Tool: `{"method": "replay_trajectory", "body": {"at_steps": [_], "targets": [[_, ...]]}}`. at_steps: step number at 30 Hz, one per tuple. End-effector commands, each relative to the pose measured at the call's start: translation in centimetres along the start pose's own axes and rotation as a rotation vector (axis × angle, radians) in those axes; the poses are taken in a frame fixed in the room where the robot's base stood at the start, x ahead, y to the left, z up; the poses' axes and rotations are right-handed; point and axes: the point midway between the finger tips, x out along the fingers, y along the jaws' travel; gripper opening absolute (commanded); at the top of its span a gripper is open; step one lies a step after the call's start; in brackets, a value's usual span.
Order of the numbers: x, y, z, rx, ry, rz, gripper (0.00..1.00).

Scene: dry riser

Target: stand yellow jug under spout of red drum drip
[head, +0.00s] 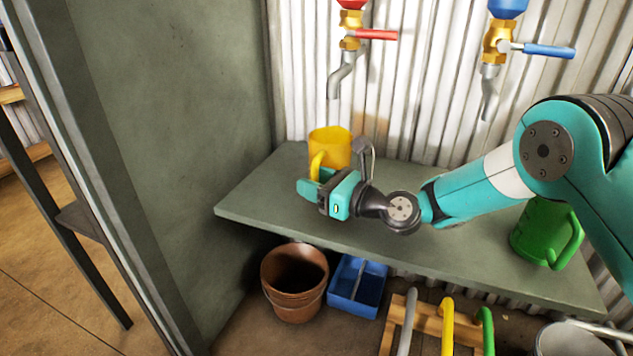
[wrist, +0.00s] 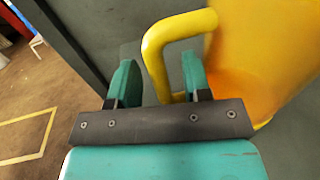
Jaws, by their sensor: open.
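The yellow jug (head: 331,146) stands upright on the grey-green shelf (head: 262,195), at its left part. Above it hangs the spout (head: 335,84) of the red tap, with a red lever; the jug appears to be below it. My gripper (head: 310,180) is open at the jug's near side. In the wrist view the jug's handle (wrist: 160,50) reaches in between the two open fingers (wrist: 160,80), close to the right finger. The jug's body (wrist: 262,65) fills the right of that view. Whether a finger touches the handle I cannot tell.
A second tap with a blue lever (head: 548,50) hangs on the right. A green jug (head: 547,232) stands at the shelf's right. Below are a brown bucket (head: 294,283), a blue tray (head: 345,302) and a rack with coloured handles (head: 430,322). A grey-green wall (head: 170,120) bounds the left.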

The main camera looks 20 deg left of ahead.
Motion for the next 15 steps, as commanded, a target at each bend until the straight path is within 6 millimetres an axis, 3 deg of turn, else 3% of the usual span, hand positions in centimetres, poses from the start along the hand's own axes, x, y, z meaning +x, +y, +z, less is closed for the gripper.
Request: {"method": "replay_trajectory", "body": {"at_steps": [5,15], "targets": [[-1.3,-0.1,0.1,0.003,0.003,-0.002,0.45],[-8.4,-0.1,0.2,0.005,0.004,-0.004,0.45]]}}
